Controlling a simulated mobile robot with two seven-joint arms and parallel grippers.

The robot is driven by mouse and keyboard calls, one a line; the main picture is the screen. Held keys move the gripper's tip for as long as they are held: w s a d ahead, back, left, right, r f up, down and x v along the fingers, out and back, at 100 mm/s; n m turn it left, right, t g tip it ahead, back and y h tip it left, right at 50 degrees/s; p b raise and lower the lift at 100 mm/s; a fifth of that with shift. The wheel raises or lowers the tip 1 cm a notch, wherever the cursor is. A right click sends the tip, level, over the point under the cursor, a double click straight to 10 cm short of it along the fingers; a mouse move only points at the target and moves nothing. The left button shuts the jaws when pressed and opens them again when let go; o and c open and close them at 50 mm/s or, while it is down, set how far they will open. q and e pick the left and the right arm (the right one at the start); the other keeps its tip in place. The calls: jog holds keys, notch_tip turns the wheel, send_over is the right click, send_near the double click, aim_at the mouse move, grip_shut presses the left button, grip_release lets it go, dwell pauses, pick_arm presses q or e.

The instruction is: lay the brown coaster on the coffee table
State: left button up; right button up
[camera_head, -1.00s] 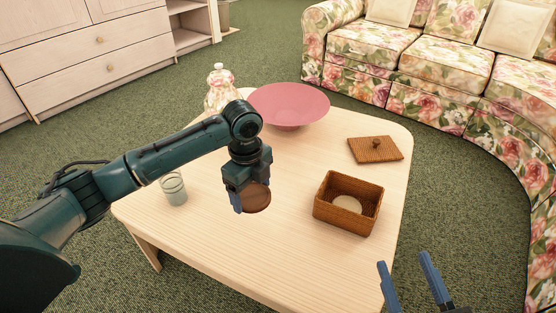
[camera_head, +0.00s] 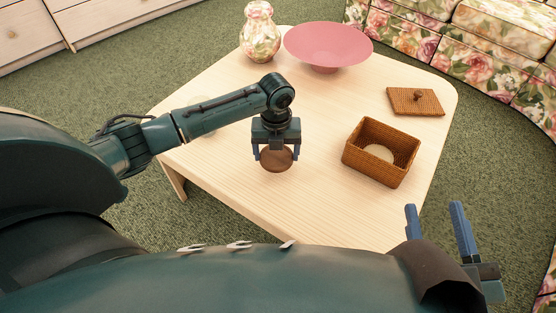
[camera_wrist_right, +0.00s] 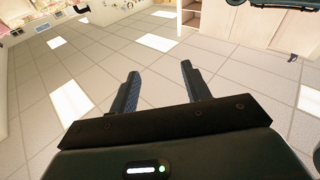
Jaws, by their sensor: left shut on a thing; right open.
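The brown coaster (camera_head: 277,160) is a round disc held between the fingers of my left gripper (camera_head: 274,154). It is over the front part of the light wooden coffee table (camera_head: 235,185). I cannot tell whether it touches the tabletop. My left gripper is shut on it, pointing down. My right gripper (camera_head: 437,222) is open and empty, off the table's front right. Its two fingers also show in the right wrist view (camera_wrist_right: 158,90), with nothing between them.
On the table, a wicker box (camera_head: 371,167) holding a pale disc (camera_head: 380,152) stands right of the coaster. Its lid (camera_head: 415,101) lies behind. A pink bowl (camera_head: 328,45) and a floral jar (camera_head: 260,35) stand at the back. A floral sofa (camera_head: 420,40) is beyond.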

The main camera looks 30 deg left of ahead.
aim_at(276, 156)
pick_arm(q)
notch_tip(276, 156, down, 4)
jog(key=shift+s+r+b, duration=0.1)
jog(key=shift+r+b, duration=0.1)
jog(key=shift+b, duration=0.5)
jog(key=shift+f, duration=0.3)
jog(key=shift+r, duration=0.15)
pick_arm(e)
jog(key=shift+a+r, duration=0.15)
pick_arm(q)
jog(key=o, duration=0.7)
jog(key=shift+f, duration=0.2)
jog(key=shift+o, duration=1.1)
pick_arm(e)
jog(key=shift+f, duration=0.25)
pick_arm(q)
jog(key=shift+r, duration=0.15)
